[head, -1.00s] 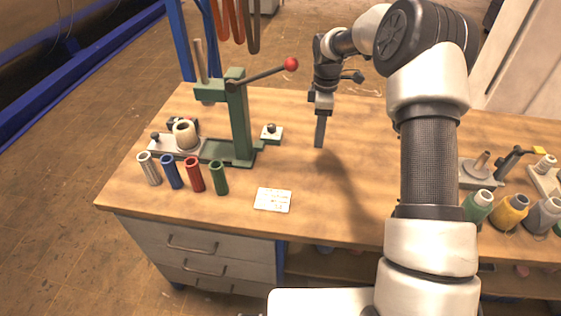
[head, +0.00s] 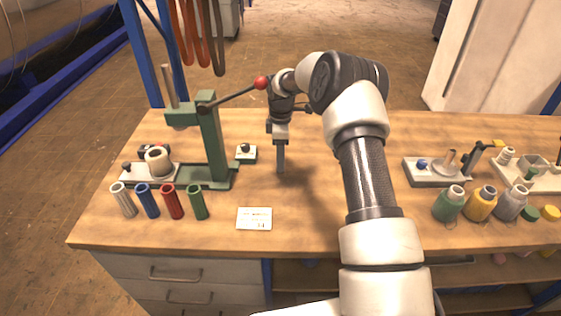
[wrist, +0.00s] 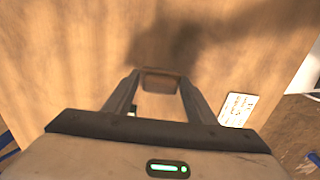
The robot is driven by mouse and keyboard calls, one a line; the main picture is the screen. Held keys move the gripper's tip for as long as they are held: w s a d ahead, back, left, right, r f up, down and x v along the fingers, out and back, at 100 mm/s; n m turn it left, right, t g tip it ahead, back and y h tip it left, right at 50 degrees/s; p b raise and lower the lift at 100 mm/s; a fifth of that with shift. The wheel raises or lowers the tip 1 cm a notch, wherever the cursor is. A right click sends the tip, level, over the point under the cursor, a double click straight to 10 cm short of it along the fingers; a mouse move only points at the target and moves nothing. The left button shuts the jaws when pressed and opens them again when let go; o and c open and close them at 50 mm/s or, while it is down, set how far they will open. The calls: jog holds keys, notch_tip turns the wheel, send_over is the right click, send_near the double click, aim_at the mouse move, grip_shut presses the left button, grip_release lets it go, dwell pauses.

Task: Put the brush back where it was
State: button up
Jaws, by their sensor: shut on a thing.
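My gripper (head: 281,160) points straight down over the bench, to the right of the green press. In the wrist view (wrist: 160,88) its two fingers hold a small tan block between their tips, which I take to be the brush (wrist: 161,82). Only its blocky end shows; bristles cannot be made out. In the head view the held thing blends with the grey fingers. Whether it touches the bench top is unclear. No other brush can be made out on the bench.
A green press (head: 211,140) with a red-knobbed lever stands left. Several coloured tubes (head: 171,201) stand before it, with a white card (head: 254,218) to their right. Bottles (head: 481,203) and a grey fixture (head: 433,172) are right. The middle bench is clear.

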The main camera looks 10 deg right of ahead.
jog(key=shift+f, duration=1.15)
jog(key=shift+f, duration=0.25)
jog(key=o, duration=1.1)
jog(key=shift+r, duration=0.1)
notch_tip(320, 180, up, 12)
jog(key=shift+r, duration=0.15)
